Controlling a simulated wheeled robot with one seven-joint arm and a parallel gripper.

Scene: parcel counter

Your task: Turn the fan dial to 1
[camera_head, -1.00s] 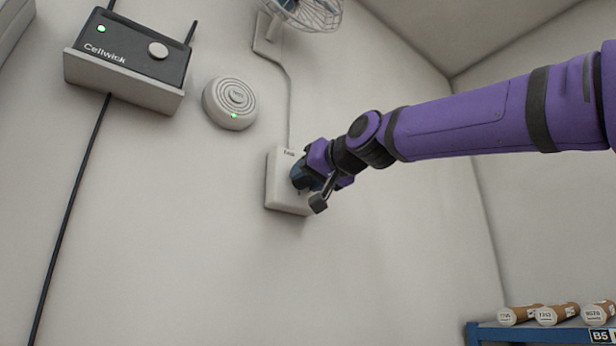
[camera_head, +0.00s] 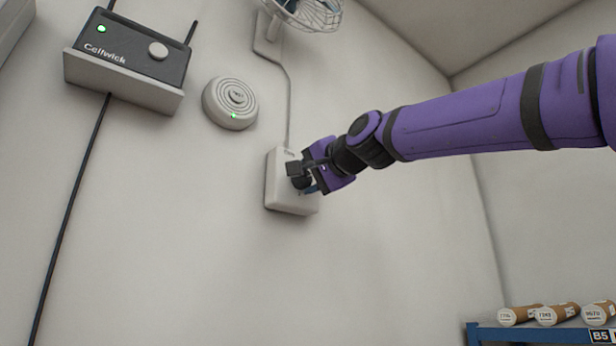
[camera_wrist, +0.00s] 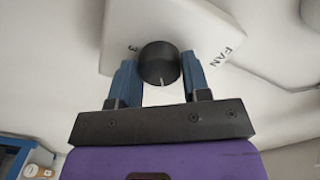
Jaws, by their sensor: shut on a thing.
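The fan dial (camera_wrist: 158,62) is a round black knob with a white pointer line, seen in the wrist view. The line points down the picture, toward my gripper's palm. The dial stands on a white control box (camera_wrist: 110,35) marked FAN, and a 3 shows to the dial's left; other marks are hidden or unclear. My gripper (camera_wrist: 160,75) has its two blue fingers shut on the dial's sides. In the head view my gripper (camera_head: 304,181) is at the wall-mounted control box (camera_head: 285,198) and covers most of the dial.
A wire-caged fan (camera_head: 308,12) is above the box, joined by a conduit (camera_head: 289,105). A round white device (camera_head: 230,104) and a black router (camera_head: 135,48) on a shelf are to the left. Cardboard tubes (camera_head: 557,314) lie on a blue rack at lower right. The wall below the box is clear.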

